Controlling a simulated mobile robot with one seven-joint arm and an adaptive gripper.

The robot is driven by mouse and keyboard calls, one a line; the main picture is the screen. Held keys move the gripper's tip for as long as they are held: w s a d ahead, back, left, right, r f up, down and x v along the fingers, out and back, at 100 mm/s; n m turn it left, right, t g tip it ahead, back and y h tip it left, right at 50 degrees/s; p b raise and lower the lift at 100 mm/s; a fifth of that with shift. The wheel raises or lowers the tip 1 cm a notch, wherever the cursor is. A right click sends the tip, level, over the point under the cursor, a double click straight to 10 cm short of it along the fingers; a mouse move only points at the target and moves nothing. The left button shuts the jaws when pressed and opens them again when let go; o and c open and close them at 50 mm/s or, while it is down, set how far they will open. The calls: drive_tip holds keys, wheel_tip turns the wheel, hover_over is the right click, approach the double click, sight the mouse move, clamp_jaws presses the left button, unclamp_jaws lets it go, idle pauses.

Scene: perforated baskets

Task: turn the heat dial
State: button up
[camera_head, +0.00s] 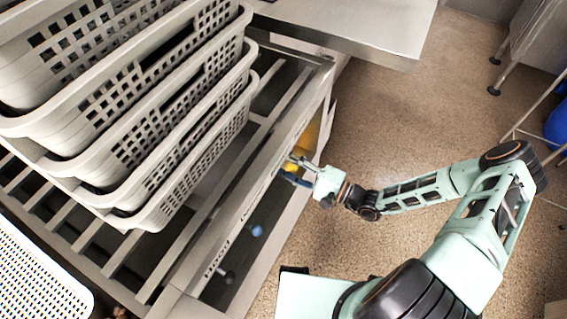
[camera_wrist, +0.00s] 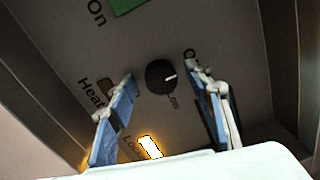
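In the wrist view, a round black dial (camera_wrist: 161,77) with a short white pointer mark sits on a dark grey panel. The pointer is toward the right. The word "Heat" is printed left of it, and other lettering to its right is partly hidden by a finger. My gripper (camera_wrist: 160,92) is open and empty, with one finger on each side of the dial. I cannot tell whether the fingertips touch the panel. In the head view, my gripper (camera_head: 294,171) is at the front of the metal counter, and the dial cannot be made out there.
A lit orange-white lamp (camera_wrist: 149,147), a small brown part (camera_wrist: 107,88) and a green part (camera_wrist: 130,4) are on the panel. A blue knob (camera_head: 257,230) and a dark knob (camera_head: 227,277) are along the counter front. Stacked perforated baskets (camera_head: 150,125) stand on the slatted top. The floor is open at right.

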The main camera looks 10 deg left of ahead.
drive_tip(key=v, duration=1.2)
idle(0.3)
